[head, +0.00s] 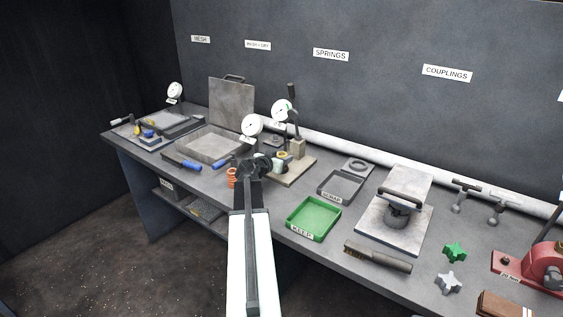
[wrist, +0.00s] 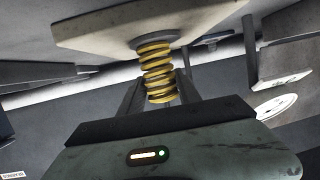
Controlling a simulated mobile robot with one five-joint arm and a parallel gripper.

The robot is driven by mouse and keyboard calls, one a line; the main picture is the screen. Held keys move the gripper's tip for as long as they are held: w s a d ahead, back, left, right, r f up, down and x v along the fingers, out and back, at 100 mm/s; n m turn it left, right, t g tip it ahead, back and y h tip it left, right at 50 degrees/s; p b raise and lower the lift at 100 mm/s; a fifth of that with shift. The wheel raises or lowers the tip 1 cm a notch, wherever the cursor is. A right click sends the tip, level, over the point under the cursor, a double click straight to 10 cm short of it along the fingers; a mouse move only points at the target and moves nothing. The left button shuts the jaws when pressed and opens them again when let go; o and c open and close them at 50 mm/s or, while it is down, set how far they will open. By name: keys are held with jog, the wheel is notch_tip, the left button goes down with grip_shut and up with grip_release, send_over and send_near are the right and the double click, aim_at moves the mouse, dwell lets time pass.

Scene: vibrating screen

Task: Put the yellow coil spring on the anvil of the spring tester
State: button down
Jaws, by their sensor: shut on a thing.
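The yellow coil spring (wrist: 157,72) is between the fingers of my gripper (wrist: 160,92), which is shut on it. The wrist view appears upside down. There, the spring's far end meets or lies right over a grey round seat, likely the anvil (wrist: 160,42), on the tester's pale base plate (wrist: 105,27). I cannot tell whether they touch. In the head view my gripper (head: 267,166) is at the left side of the spring tester (head: 297,148), which has a dial and an upright lever. A small yellow bit of the spring (head: 283,154) shows there.
An orange spring (head: 232,177) stands on the bench left of my gripper. The green KEEP tray (head: 314,222) and grey SCRAP tray (head: 341,186) lie to the right. A shallow grey pan (head: 209,145) and blue-handled tools lie left. Another dial (head: 252,125) stands close behind my gripper.

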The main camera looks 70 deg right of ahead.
jog(key=shift+f, duration=0.1)
jog(key=c, duration=0.8)
grip_release()
jog(key=shift+c, duration=0.2)
jog(key=shift+a+r, duration=0.3)
jog(key=p+v, duration=0.3)
jog(key=v, duration=0.8)
jog(key=shift+a, duration=0.2)
jog(key=shift+w, duration=0.15)
